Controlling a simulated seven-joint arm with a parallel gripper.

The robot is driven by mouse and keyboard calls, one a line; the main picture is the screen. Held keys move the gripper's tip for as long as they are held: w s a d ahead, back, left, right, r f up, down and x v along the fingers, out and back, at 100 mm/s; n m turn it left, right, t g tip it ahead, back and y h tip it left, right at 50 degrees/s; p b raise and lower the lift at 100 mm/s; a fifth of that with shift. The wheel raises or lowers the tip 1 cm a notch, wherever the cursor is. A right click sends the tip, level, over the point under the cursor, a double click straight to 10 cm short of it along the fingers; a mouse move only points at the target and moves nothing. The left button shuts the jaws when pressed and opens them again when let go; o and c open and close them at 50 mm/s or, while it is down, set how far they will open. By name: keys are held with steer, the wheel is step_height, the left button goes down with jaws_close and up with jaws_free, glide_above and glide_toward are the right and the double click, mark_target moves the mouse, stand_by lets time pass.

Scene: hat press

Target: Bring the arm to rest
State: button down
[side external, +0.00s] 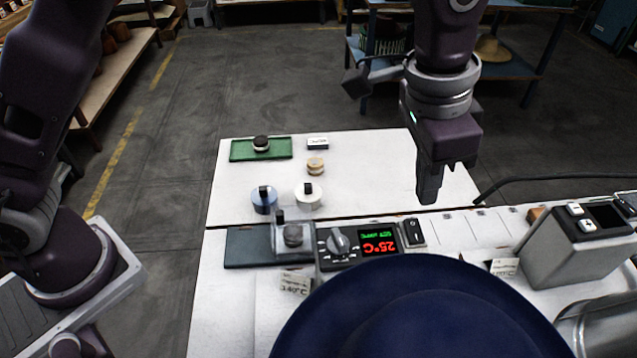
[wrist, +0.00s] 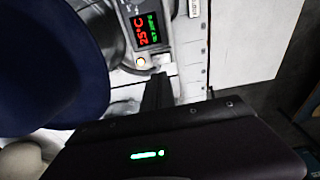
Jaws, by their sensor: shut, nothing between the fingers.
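My gripper (side external: 430,190) hangs over the right part of the white table (side external: 370,160), fingers pointing down. It is shut and empty, apart from everything around it. In the wrist view the shut fingers (wrist: 158,92) show as a dark shape near the press's control panel. The control panel (side external: 358,244) has a grey knob, a black switch and a red display that reads 25°C, upside down in the side view. The panel also shows in the wrist view (wrist: 145,28). A large dark blue hat (side external: 420,310) fills the front of the side view and the left of the wrist view (wrist: 45,70).
A green mat (side external: 240,150) with a dark round item, a tan round stack (side external: 315,166), and blue (side external: 264,202) and white (side external: 308,197) containers stand on the left. A grey box with buttons (side external: 575,240) is at the right. The table's middle is clear.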

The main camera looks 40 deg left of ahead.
steer(key=s+a+r+n+t, duration=0.1)
steer(key=s+a+r+n, duration=0.15)
steer(key=a+r, duration=0.45)
steer(key=s+a+r+n+t, duration=0.1)
steer(key=s+a+r, duration=0.3)
steer(key=a, duration=0.6)
steer(key=s+a+f+n+t, duration=0.1)
steer(key=s+a+f+n, duration=0.1)
steer(key=s+a, duration=0.4)
steer(key=s+a+f+n+t+y, duration=0.1)
steer(key=s+a+f+n, duration=0.1)
steer(key=s+a, duration=0.4)
steer(key=s+n, duration=0.1)
steer(key=s, duration=0.2)
steer(key=shift+s, duration=0.35)
